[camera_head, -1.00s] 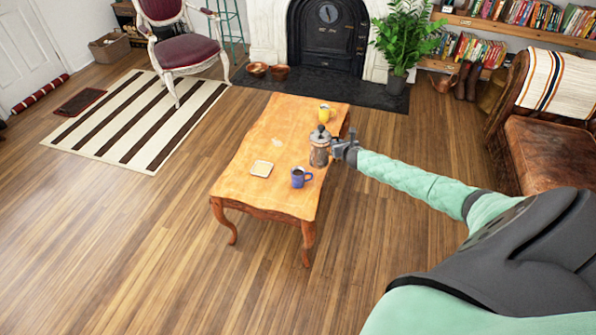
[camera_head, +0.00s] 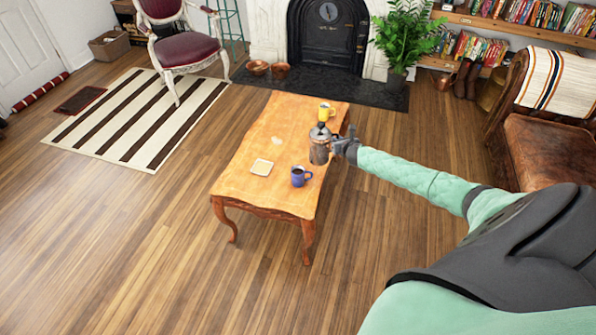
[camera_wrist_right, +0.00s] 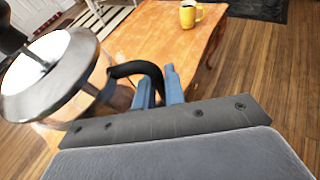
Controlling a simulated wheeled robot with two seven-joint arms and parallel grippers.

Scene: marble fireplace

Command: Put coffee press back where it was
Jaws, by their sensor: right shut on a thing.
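The coffee press (camera_head: 319,147), glass with a metal lid and black handle, is at the right side of the wooden table (camera_head: 240,181). It also shows large at the left of the right wrist view (camera_wrist_right: 50,75). My right gripper (camera_head: 341,146) is shut on its black handle, with the blue fingers (camera_wrist_right: 160,88) around it. The press looks upright; I cannot tell whether its base touches the tabletop. A blue mug (camera_head: 298,177) stands nearer on the table and a yellow mug (camera_head: 326,112) farther back. My left gripper is not in view.
A leather armchair (camera_head: 548,150) stands at the right.

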